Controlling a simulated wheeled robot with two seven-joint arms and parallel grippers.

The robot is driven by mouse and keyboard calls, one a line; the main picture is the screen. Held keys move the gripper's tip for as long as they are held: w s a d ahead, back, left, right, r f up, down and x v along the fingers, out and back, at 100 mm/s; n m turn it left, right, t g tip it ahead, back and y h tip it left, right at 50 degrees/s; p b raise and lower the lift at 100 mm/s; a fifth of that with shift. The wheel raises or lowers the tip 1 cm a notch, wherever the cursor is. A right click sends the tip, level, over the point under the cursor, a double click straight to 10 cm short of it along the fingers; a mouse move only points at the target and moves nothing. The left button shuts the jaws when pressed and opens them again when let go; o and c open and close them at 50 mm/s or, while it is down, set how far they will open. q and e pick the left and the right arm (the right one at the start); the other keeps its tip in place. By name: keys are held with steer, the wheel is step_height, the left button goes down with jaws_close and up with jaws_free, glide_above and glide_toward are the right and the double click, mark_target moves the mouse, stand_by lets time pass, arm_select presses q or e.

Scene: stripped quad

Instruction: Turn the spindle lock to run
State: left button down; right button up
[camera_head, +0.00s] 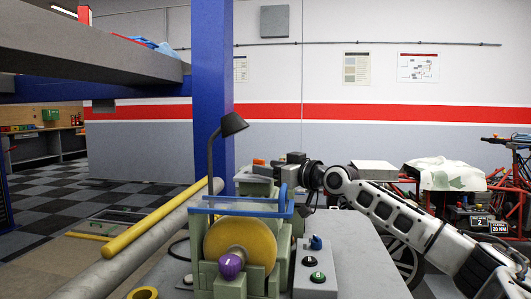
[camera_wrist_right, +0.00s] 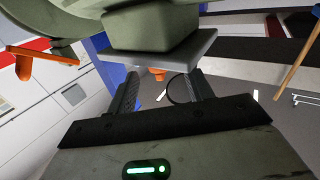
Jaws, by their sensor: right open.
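A green-grey machine (camera_head: 203,267) with a yellow disc (camera_head: 240,245) and a purple knob (camera_head: 230,266) stands front centre in the head view. My right gripper (camera_head: 291,172) is at the back of this machine, partly hidden among its dark parts. In the right wrist view its jaws (camera_wrist_right: 163,88) are apart, with nothing held between them. A small orange part (camera_wrist_right: 157,74) shows past the jaws, under a grey plate (camera_wrist_right: 165,52). An orange lever (camera_wrist_right: 42,57) is at the upper left, clear of the jaws. I cannot tell which part is the spindle lock. My left gripper is not in view.
A blue post (camera_head: 212,90) rises behind the machine. A black lamp (camera_head: 233,124) leans over it. A long grey bar (camera_head: 130,255) and a yellow bar (camera_head: 155,218) run along its left.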

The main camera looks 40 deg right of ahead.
steer(key=shift+w+a, duration=0.1)
steer(key=shift+w, duration=0.85)
